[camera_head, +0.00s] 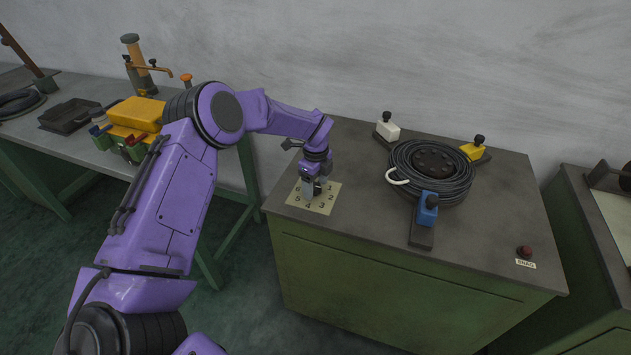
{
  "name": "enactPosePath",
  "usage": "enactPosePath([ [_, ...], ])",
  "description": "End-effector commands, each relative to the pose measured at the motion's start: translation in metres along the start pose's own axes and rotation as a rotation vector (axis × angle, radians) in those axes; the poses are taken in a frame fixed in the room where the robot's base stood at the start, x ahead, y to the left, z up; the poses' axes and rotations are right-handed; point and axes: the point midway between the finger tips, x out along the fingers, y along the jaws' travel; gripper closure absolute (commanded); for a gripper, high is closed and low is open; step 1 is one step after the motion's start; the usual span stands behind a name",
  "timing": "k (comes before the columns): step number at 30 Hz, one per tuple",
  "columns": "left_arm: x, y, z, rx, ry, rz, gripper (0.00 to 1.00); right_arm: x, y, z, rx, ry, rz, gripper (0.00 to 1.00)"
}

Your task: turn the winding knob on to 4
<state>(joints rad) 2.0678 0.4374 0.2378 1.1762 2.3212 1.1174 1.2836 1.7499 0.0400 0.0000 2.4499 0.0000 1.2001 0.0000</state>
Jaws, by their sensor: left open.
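A pale dial plate (325,207) with black numerals lies flat near the left end of the green cabinet's dark top. My right gripper is out of view.
A three-armed stand with a coil of black cable (433,172) and white, yellow and blue clamps (428,208) stands right of the plate. A red button (525,252) labelled SNAG sits at the front right. A yellow case (137,114) stands on the left bench.

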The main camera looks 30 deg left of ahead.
Motion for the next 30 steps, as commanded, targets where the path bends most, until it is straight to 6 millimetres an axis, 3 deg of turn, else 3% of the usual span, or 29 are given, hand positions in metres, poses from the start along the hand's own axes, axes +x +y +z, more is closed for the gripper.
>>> enactPosePath([
  [4,0.0,0.001,0.001,-0.001,0.0,0.0,0.31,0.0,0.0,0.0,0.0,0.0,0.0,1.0],
  [5,0.0,0.001,0.001,-0.001,0.0,0.0,0.38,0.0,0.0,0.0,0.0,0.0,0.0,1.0],
  [9,0.0,0.001,0.001,-0.001,0.0,0.0,0.83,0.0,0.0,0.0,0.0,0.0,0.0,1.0],
  [10,0.0,0.0,0.001,-0.001,0.0,0.0,0.88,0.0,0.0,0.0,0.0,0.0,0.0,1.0],
  [20,0.001,0.0,0.0,0.036,0.001,-0.002,0.87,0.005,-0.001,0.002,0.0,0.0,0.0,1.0],
  [30,0.004,0.001,0.001,0.258,0.002,-0.003,0.87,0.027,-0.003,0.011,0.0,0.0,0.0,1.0],
])
